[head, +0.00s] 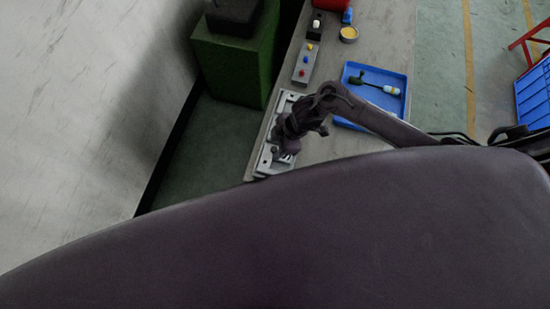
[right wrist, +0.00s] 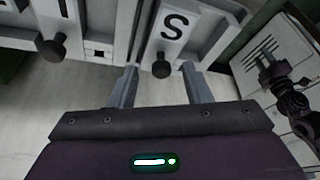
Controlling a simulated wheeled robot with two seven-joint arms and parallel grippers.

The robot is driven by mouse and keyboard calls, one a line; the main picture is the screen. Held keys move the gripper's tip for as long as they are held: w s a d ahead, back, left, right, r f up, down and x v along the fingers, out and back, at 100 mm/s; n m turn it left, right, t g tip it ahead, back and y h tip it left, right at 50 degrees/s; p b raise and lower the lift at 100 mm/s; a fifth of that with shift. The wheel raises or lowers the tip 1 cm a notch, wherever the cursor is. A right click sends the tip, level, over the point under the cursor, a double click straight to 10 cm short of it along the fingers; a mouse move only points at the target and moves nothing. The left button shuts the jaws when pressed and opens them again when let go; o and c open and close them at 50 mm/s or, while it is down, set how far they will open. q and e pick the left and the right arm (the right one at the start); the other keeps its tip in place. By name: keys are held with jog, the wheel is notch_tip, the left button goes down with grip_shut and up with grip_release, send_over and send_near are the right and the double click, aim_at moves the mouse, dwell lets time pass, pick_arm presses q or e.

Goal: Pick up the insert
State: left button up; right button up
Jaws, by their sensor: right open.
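In the right wrist view, a light grey piece marked S (right wrist: 174,26) has a black round knob (right wrist: 161,70) at its near end. My right gripper (right wrist: 160,67) is open, with one finger on each side of this knob and a gap to it on both sides. A second grey piece (right wrist: 65,18) with a black knob (right wrist: 50,50) lies to the left. I cannot tell which part is the insert. In the head view, my right gripper (head: 285,152) is over the grey fixture (head: 264,164) and hides much of it. My left gripper is not in view.
A blue tray (head: 398,75) holding a dark and white tool (head: 375,85) lies on the grey bench (head: 335,150). A button panel (head: 305,64) and a yellow-topped round tin (head: 348,33) are farther back. A green block (head: 232,65) stands left of the bench.

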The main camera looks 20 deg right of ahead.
jog(key=shift+s+a, duration=0.1)
jog(key=shift+c, duration=0.5)
grip_shut()
jog(key=shift+r, duration=0.1)
dwell(0.7)
